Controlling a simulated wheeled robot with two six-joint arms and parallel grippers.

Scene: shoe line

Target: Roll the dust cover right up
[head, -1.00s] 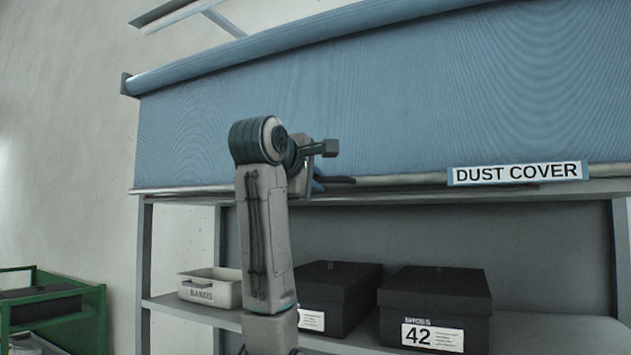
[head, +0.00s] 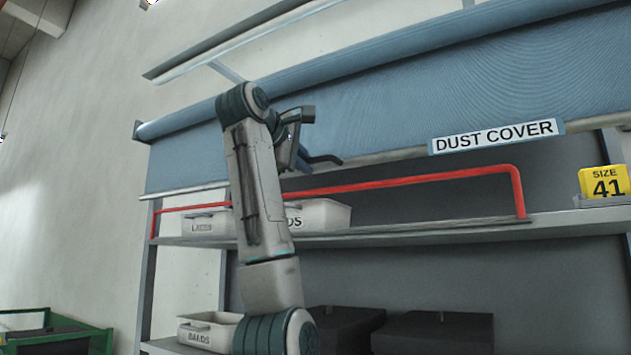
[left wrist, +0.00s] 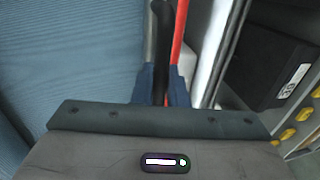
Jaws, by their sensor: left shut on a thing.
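The blue dust cover (head: 385,112) hangs from a roller tube (head: 330,75) across the top of the rack. Its pale bottom bar (head: 395,154) hangs above a shelf and carries the white DUST COVER label (head: 497,136). My left gripper (head: 305,160) is at the bottom bar, left of the label, shut on a dark pull handle (head: 326,159). In the left wrist view the blue fingers (left wrist: 161,88) close around this dark handle (left wrist: 161,45), with the cover (left wrist: 70,55) to the left. My arm hides part of the cover. My right gripper is out of view.
A red rail (head: 420,180) runs along the front of the shelf (head: 440,229) below the bar, close behind my fingers in the wrist view. White bins (head: 320,215) and a yellow SIZE 41 sign (head: 605,182) stand there. Dark boxes (head: 435,330) sit lower.

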